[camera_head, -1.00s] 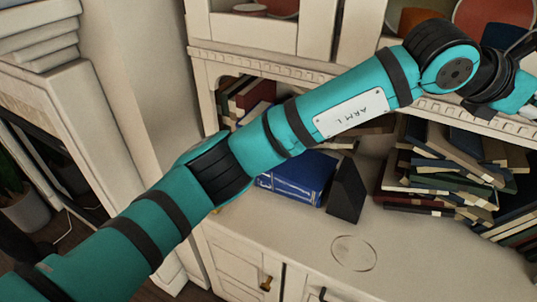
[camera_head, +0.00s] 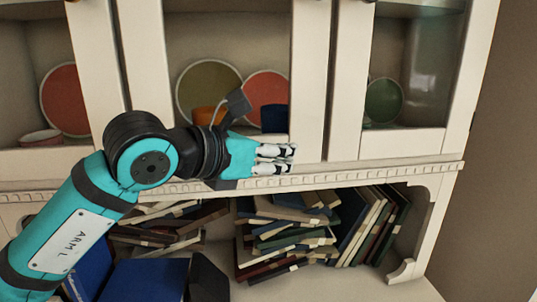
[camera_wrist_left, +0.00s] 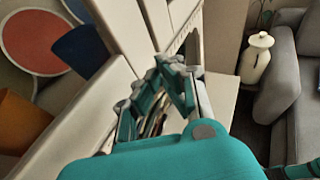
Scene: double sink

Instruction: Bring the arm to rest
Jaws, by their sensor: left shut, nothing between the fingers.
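My left arm (camera_head: 75,235), teal with black bands and an "ARM L" plate, reaches in from the lower left in the head view. My left gripper (camera_head: 290,158) is shut and empty, its fingers pointing right. It appears in front of the cabinet's ledge, just above the book shelf; whether it touches cannot be told. In the left wrist view the gripper's teal and grey fingers (camera_wrist_left: 160,80) show at the centre, with the cabinet front beside them. My right gripper is not in view.
The white cabinet (camera_head: 308,90) holds plates and cups behind its doors. Stacked books (camera_head: 285,235) fill the shelf below. A blue box (camera_head: 145,280) and a dark block (camera_head: 207,280) stand on the counter. The wrist view shows a cream vase (camera_wrist_left: 256,57) and a grey sofa (camera_wrist_left: 280,85).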

